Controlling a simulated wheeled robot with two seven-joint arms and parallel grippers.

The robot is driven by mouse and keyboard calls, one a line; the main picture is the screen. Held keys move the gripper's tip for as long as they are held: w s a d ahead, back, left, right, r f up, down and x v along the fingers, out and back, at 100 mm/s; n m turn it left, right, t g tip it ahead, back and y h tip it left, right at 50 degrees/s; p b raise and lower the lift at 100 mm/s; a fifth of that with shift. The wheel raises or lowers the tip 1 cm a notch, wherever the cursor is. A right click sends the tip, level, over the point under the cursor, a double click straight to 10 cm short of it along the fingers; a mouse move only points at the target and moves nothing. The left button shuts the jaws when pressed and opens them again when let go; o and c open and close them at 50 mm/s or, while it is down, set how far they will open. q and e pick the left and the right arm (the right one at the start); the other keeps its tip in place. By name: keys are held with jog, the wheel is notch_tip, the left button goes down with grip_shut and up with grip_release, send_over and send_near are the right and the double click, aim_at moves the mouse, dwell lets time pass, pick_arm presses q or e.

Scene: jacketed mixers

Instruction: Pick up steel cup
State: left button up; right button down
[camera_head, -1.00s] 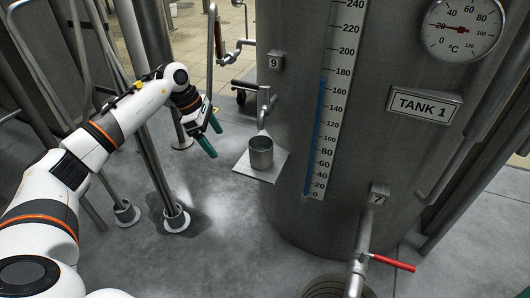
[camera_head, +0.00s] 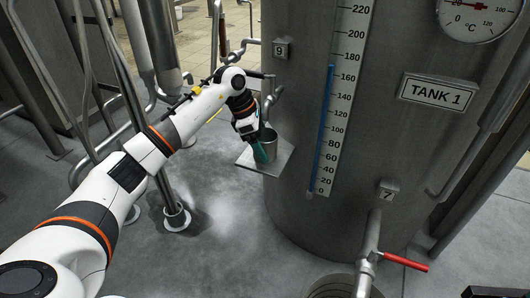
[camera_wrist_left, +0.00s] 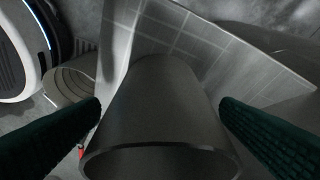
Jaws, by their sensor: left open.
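The steel cup (camera_head: 271,149) stands upright on a small square plate (camera_head: 282,163) against the tank, below a pipe spout. My left gripper (camera_head: 264,151) is at the cup in the head view and hides part of it. In the left wrist view the cup (camera_wrist_left: 160,120) fills the middle, its rim toward the camera. The two green fingers of my left gripper (camera_wrist_left: 160,135) are open, one on each side of the cup, with a visible gap at least on the right. My right gripper is not in view.
The large tank (camera_head: 300,210) stands right behind the cup. A spout pipe (camera_head: 270,95) comes down just above it. Steel legs (camera_head: 176,214) stand on the floor left of the plate. A red-handled valve (camera_head: 402,262) is at lower right.

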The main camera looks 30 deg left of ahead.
pick_arm(q)
jog(key=shift+d+f, duration=0.1)
jog(key=shift+f, duration=0.1)
jog(key=c, duration=1.2)
jog(key=shift+o, duration=0.2)
jog(key=shift+r, duration=0.1)
